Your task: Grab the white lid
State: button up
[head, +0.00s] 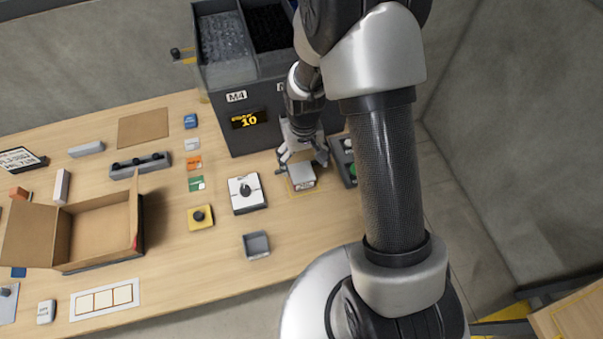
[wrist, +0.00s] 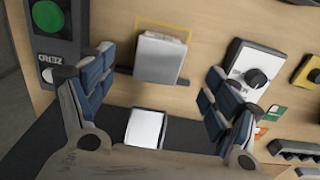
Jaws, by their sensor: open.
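A small white square piece (wrist: 146,128), which looks like the white lid, shows in the wrist view between the bases of my fingers. It lies against the dark grey surface at the foot of the feeder. In the head view it is hidden behind my gripper (head: 303,160). My gripper (wrist: 158,76) is open, with blue-grey padded fingers spread on either side and nothing between them held. A light grey box (wrist: 160,58) sits in a yellow outline just beyond the fingertips; it also shows in the head view (head: 301,177).
The tall grey feeder (head: 250,125) stands close behind my gripper. A button panel (head: 350,163) is just right of the box, and a white dial unit (head: 246,193) is to its left.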

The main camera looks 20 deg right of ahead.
aim_at(303, 175)
notch_tip(303, 175, down, 7)
jog(key=shift+w+r+b, duration=0.1)
jog(key=shift+r+b, duration=0.1)
jog(key=shift+b, duration=0.6)
jog(key=shift+r, duration=0.1)
jog(key=c, duration=1)
jog(key=shift+r, duration=0.1)
